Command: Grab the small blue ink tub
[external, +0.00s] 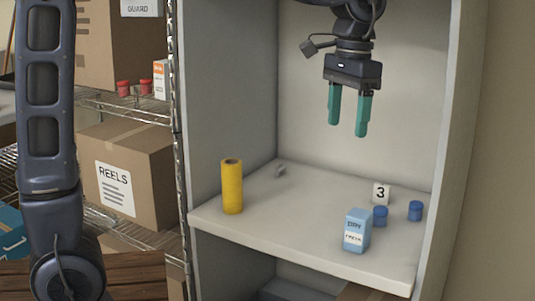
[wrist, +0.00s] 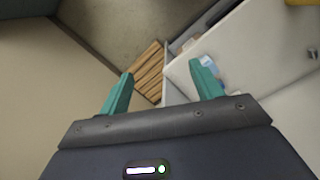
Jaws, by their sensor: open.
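Two small blue tubs stand on the white shelf (external: 290,225) at its right side in the external view. One blue tub (external: 380,216) is just below a small white card marked 3 (external: 381,193). The other blue tub (external: 415,211) is farther right, near the side wall, and looks slightly taller. I cannot tell which is the ink tub. My gripper (external: 347,122), with green fingers, hangs open and empty above the shelf, pointing down, clear of both tubs. Its open fingers also show in the wrist view (wrist: 160,72), where I cannot make out either tub.
A light blue and white box (external: 357,231) stands in front of the left tub. A yellow roll (external: 232,186) stands at the shelf's left. A small grey item (external: 280,170) lies at the back. Side walls enclose the shelf; its middle is clear.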

